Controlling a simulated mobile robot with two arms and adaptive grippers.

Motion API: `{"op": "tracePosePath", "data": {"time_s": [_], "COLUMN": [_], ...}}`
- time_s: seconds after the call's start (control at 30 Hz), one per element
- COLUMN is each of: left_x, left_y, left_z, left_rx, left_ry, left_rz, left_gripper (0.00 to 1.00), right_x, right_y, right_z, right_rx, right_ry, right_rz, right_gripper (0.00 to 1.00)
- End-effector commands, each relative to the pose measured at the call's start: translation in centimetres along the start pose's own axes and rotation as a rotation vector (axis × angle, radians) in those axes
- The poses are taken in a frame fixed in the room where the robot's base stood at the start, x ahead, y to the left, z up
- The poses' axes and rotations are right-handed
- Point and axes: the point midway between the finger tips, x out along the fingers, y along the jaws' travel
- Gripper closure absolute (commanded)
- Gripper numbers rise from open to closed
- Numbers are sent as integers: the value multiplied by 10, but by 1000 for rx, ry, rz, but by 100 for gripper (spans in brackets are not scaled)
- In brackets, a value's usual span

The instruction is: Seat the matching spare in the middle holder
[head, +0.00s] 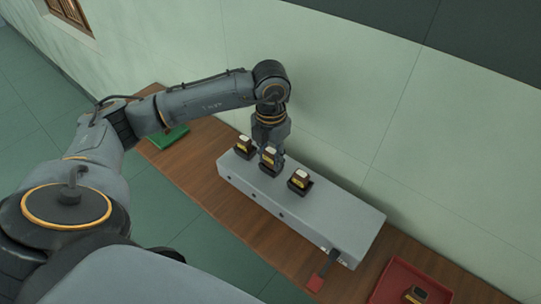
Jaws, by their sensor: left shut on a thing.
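A long grey bench unit (325,215) lies on a wooden table and bears three dark holders in a row. A dark block with a yellow band and white top (243,143) sits in the left holder. A similar block (300,178) sits in the right holder. My left gripper (271,153) points down over the middle holder, shut on a like block (269,157), which is at the holder. I cannot tell whether it is fully seated, as the fingers partly cover it. My right gripper is not in view.
A red tray (385,287) at the lower right holds a dark block (415,294). A green tray or mat (171,137) lies at the table's left end. The wall stands close behind.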

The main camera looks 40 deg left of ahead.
Motion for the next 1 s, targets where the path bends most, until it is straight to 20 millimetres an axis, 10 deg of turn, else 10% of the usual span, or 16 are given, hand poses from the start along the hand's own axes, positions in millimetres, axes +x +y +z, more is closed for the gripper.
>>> {"op": "tracePosePath", "data": {"time_s": [1.0], "left_x": [10], "left_y": [-4], "left_z": [-5], "left_rx": [7], "left_ry": [22], "left_rz": [-5], "left_gripper": [100], "right_x": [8], "right_y": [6], "right_z": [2], "right_rx": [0], "right_ry": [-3], "right_rz": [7], "right_gripper": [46]}}
